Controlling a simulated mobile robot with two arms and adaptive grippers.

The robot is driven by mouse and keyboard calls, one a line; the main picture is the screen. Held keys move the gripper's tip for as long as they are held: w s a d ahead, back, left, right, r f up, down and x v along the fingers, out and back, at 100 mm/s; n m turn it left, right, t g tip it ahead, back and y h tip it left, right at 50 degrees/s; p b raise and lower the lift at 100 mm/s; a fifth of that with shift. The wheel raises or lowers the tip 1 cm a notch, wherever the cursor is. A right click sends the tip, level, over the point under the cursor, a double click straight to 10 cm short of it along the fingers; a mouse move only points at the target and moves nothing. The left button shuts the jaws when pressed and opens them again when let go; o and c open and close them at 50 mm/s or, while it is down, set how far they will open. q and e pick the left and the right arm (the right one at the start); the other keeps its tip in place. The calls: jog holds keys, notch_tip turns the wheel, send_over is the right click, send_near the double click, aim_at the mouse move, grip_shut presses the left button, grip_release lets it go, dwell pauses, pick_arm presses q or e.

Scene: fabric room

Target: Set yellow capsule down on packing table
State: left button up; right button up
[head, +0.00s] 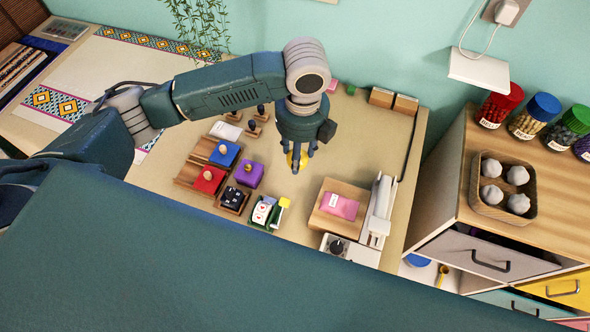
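My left gripper (297,155) points down over the packing table (345,145), near its middle. A small yellow capsule (303,160) shows between its dark fingers, which appear closed around it. The fingers hide most of the capsule. I cannot tell from this view whether its underside touches the table top. My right gripper is not in view.
Left of the gripper stand a blue block (225,152), a red block (208,180) and a purple block (249,174) among small trays and stamps. A wooden board with a pink packet (340,206) lies right. Bare table surrounds the gripper's right side.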

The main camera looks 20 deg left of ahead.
pick_arm(q)
notch_tip(320, 180, down, 12)
jog(key=shift+r, duration=0.2)
jog(key=shift+f, duration=0.1)
jog(key=o, duration=1.1)
jog(key=shift+o, duration=0.2)
jog(key=r, duration=1.2)
jog(key=shift+d+r+b, duration=0.15)
jog(key=shift+d+b, duration=0.15)
jog(key=shift+s, duration=0.15)
